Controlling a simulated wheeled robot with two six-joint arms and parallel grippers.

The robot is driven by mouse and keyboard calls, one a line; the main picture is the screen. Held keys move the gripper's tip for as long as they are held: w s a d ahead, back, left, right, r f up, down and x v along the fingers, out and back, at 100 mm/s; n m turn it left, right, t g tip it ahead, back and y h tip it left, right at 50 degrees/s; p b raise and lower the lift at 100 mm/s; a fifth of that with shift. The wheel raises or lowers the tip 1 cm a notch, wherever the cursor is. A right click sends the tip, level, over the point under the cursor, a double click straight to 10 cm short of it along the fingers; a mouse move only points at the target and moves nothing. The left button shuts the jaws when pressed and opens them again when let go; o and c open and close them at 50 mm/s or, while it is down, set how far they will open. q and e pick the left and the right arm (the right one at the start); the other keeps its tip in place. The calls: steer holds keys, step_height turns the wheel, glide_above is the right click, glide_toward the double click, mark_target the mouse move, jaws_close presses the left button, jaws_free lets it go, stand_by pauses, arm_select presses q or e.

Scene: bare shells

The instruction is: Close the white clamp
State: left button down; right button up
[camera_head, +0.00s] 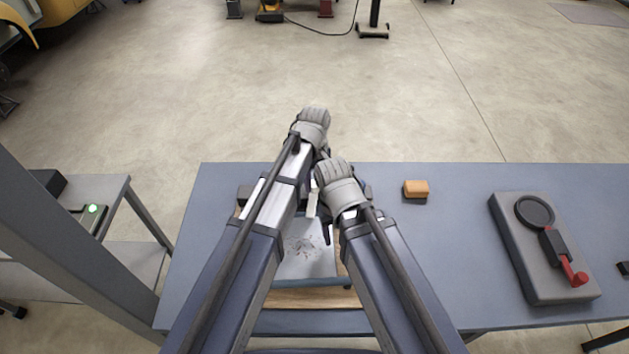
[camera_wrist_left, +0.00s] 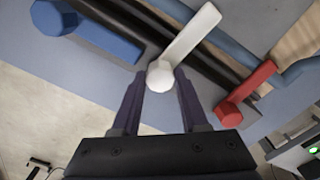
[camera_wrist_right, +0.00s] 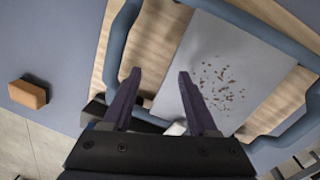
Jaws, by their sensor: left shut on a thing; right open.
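The white clamp (camera_wrist_left: 190,42) shows in the left wrist view as a pale lever with a rounded knob at its near end. My left gripper (camera_wrist_left: 160,88) has its fingers on either side of that knob and is shut on it. In the head view the left gripper (camera_head: 307,187) is mostly hidden by the arms, and little of the clamp shows. My right gripper (camera_wrist_right: 158,82) is open with nothing between its fingers, above the framed board. A small white part at its base in the right wrist view cannot be made out clearly.
A blue lever (camera_wrist_left: 100,35) and a red lever (camera_wrist_left: 245,95) flank the white one. A blue frame (camera_wrist_right: 120,40) holds a speckled pale sheet (camera_wrist_right: 225,75) over wood. An orange block (camera_head: 416,189) and a grey fixture with red handle (camera_head: 535,275) sit right on the table (camera_head: 450,260).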

arm_select(q)
steer(key=shift+n, duration=0.9)
steer(key=shift+c, duration=2.1)
jaws_free()
steer(key=shift+r, duration=0.1)
arm_select(e)
steer(key=shift+r, duration=0.1)
arm_select(q)
step_height(320, 180, up, 8)
steer(key=p, duration=0.8)
arm_select(e)
step_height(320, 180, up, 8)
arm_select(q)
steer(key=shift+f, duration=0.2)
arm_select(e)
steer(key=shift+f, duration=0.2)
